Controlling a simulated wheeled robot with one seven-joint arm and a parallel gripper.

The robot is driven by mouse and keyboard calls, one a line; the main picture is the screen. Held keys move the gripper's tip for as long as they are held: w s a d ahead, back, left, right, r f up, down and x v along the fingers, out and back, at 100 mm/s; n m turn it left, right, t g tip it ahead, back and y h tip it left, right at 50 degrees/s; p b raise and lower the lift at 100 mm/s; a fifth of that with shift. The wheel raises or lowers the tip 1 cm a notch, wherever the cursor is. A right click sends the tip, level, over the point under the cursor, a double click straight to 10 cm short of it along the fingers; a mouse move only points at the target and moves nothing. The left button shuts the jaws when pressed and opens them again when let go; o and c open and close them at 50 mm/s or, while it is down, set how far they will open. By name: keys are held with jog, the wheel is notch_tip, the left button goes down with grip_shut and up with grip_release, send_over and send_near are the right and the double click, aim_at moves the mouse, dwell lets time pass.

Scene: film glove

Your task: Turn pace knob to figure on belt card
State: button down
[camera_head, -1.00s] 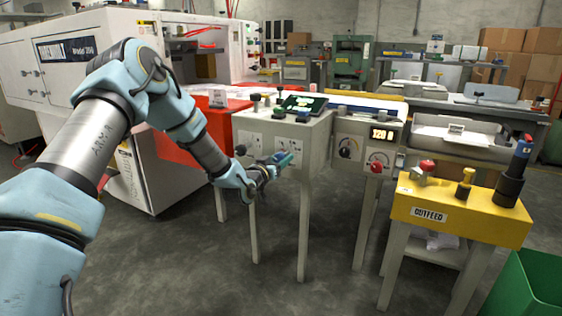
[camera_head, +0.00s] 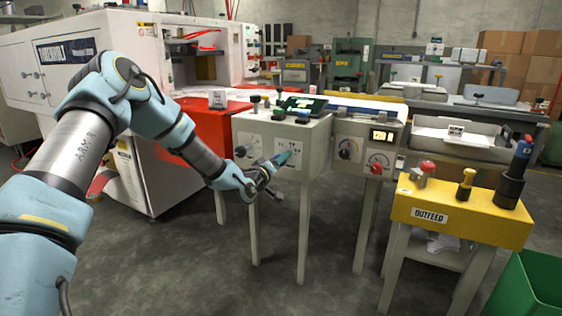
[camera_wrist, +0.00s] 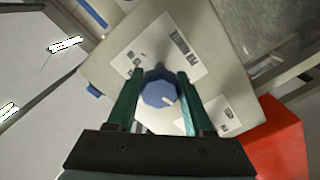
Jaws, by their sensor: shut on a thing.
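A blue faceted knob (camera_wrist: 158,94) with a pale mark on its face sits between the green fingers of my gripper (camera_head: 288,157) in the wrist view. The gripper is shut on it, against the front of the pale cabinet (camera_head: 315,145). In the head view the gripper hides this knob. A dark knob (camera_head: 240,151) is on the left of the same front. I cannot tell which card is the belt card.
The neighbouring panel has a black dial (camera_head: 347,148) and a red knob (camera_head: 376,168). A yellow OUTFEED stand (camera_head: 470,222) with a red button is at the right, above a green bin (camera_head: 528,285). The floor in front is clear.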

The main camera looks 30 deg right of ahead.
dwell(0.4)
jog(key=shift+c, duration=1.4)
grip_release()
jog(key=shift+a, duration=0.1)
jog(key=v, duration=1)
jog(key=shift+s+a+p, duration=0.15)
jog(key=shift+a+p, duration=0.15)
jog(key=shift+p, duration=0.1)
